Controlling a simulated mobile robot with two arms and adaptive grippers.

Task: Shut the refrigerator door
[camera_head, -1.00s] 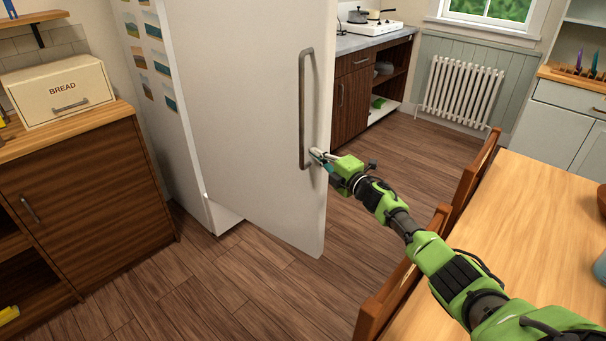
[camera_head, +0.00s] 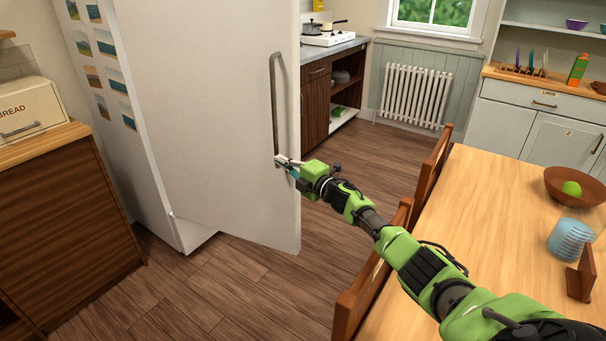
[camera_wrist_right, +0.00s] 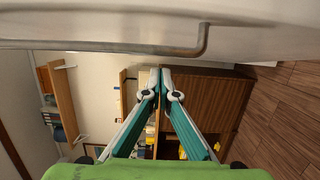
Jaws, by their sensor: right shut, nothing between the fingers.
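The refrigerator door (camera_head: 215,120) is white and stands open, swung out from the white refrigerator body (camera_head: 120,150) behind it. Its long grey handle (camera_head: 273,105) runs upright near the door's free edge. My right gripper (camera_head: 282,162) is at the lower end of the handle, close to the door's free edge. In the right wrist view, its two fingers (camera_wrist_right: 160,72) are together with nothing between them. The handle (camera_wrist_right: 120,46) and door face cross the top of that view, apart from the fingertips. I cannot tell whether the gripper touches the door. My left gripper is not in view.
A wooden table (camera_head: 490,200) with chairs (camera_head: 430,180) stands at the right, beside my right arm. A brown cabinet (camera_head: 60,210) with a bread box (camera_head: 28,108) stands at the left. The wooden floor (camera_head: 230,295) before the door is clear.

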